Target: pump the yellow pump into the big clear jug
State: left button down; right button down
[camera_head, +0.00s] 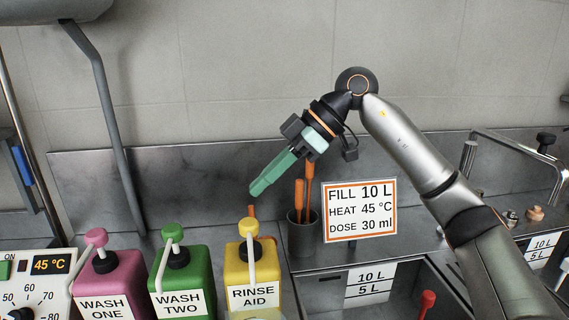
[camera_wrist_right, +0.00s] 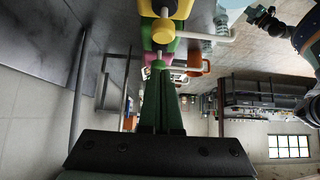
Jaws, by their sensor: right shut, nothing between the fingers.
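The yellow pump (camera_head: 249,227) tops the yellow RINSE AID bottle (camera_head: 240,268) in the head view, its pale spout pointing toward me. It also shows in the wrist view (camera_wrist_right: 163,31). My right gripper (camera_head: 257,188) has its green fingers together and empty, tilted down to the left. Its tips are above the yellow pump, apart from it. A pale, see-through rim (camera_head: 258,315) shows below the RINSE AID label, perhaps the clear jug; most of it is cut off. A dark arm end in the wrist view (camera_wrist_right: 264,20) may be my left gripper; its fingers are unclear.
The pink WASH ONE bottle (camera_head: 110,280) and green WASH TWO bottle (camera_head: 182,275) stand left of the yellow one. A dark cup (camera_head: 302,238) with orange-handled tools stands behind right, beside the FILL 10 L sign (camera_head: 359,211). The sink lies at lower right.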

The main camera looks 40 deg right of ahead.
aim_at(257, 222)
jog(key=f, duration=0.3)
jog(key=a+f, duration=0.1)
jog(key=f, duration=0.1)
jog(key=shift+w+b, duration=0.2)
jog(key=shift+b, duration=0.15)
notch_tip(257, 222, down, 2)
jog(key=shift+f, duration=0.4)
